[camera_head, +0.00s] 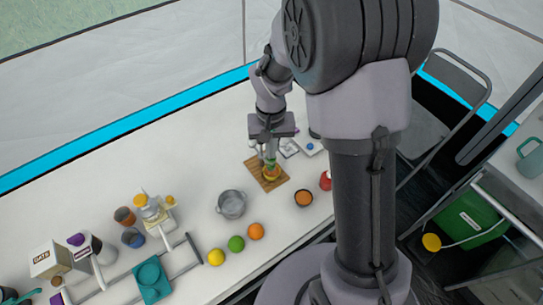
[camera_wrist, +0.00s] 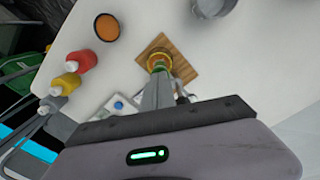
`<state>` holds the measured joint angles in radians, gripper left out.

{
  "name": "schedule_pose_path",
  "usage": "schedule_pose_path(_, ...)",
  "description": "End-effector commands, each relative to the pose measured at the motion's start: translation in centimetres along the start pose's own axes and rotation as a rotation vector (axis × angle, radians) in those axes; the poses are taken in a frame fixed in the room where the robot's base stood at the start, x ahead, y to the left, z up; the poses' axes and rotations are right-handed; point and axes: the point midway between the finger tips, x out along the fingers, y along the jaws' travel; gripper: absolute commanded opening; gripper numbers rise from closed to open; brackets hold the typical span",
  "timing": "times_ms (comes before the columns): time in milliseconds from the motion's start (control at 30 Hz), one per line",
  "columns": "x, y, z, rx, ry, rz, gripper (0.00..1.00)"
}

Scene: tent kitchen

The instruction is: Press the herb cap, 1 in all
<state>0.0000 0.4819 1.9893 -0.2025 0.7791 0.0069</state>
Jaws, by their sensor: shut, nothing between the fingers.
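A small round yellow-orange piece with some green on it (camera_head: 270,174) stands on a square wooden board (camera_head: 257,183) on the white table; it looks like the herb cap's holder. In the wrist view the piece (camera_wrist: 158,58) sits on the board (camera_wrist: 186,69), straight ahead of my fingertips. My gripper (camera_head: 271,157) is shut and empty, pointing down over the piece. In the wrist view my gripper (camera_wrist: 161,75) overlaps the near side of the piece and hides part of it. I cannot tell whether the fingertips touch it.
A grey pot (camera_head: 231,205) stands left of the board and an orange-filled bowl (camera_head: 303,198) right of it. A red bottle (camera_head: 325,181) and a white item with a blue button (camera_head: 309,147) are nearby. Fruit lies in front. The table behind the pot is clear.

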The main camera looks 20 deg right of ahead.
Motion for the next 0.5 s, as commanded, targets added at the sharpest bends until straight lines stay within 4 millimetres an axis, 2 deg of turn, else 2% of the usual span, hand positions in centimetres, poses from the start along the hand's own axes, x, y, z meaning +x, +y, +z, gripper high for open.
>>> schedule_pose_path(500, 0.84, 0.0, 0.01, 0.0, 0.0, 0.0, 0.0)
